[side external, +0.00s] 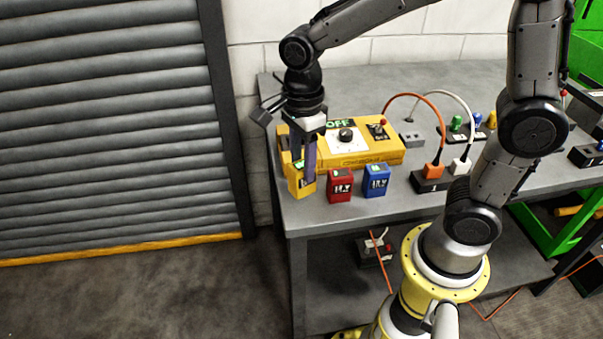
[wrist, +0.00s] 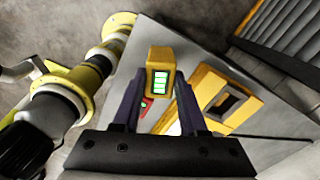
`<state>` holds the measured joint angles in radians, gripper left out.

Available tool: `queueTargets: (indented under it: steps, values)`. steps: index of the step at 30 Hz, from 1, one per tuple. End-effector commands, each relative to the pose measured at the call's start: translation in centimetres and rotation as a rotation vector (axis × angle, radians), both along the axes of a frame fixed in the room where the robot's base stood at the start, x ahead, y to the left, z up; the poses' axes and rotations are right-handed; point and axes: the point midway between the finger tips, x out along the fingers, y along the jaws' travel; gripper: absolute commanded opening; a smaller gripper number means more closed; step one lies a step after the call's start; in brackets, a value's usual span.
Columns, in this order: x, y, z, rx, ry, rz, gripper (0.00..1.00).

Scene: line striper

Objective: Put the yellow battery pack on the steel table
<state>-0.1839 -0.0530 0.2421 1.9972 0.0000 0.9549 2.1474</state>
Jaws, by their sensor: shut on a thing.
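The yellow battery pack (side external: 302,184) is near the left end of the grey steel table (side external: 330,218). My gripper (side external: 304,168) points down from above and is shut on the pack, one finger on each side. In the wrist view the pack (wrist: 160,58) sits upright between the fingertips (wrist: 157,82), its green charge display facing the camera. Its underside is at or just above the tabletop; I cannot tell whether it touches.
A red pack (side external: 340,185) and a blue pack (side external: 376,181) stand just right of it. A large yellow box (side external: 385,155) with a dial and an OFF display is behind. Orange and white cables (side external: 436,110) arch at right. The table's front strip is clear.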

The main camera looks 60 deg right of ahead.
Motion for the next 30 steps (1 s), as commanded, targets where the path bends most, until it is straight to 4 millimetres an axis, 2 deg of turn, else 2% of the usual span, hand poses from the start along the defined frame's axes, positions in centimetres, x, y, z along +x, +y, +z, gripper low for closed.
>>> queueTargets:
  steps: [3,7,20,21,26,30]
  values:
    - [0.2,0.0,-1.8,-0.001,0.004,0.000,0.00]
    - [0.2,0.0,-3.1,-0.001,0.001,0.000,0.00]
    - [0.2,0.0,-3.6,0.000,0.000,0.000,0.00]
    - [0.2,0.0,-3.7,-0.001,0.001,0.000,0.44]
    - [0.2,0.0,-3.7,-0.001,0.001,0.000,0.72]
    - [0.2,0.0,-3.7,-0.001,0.001,0.000,0.72]
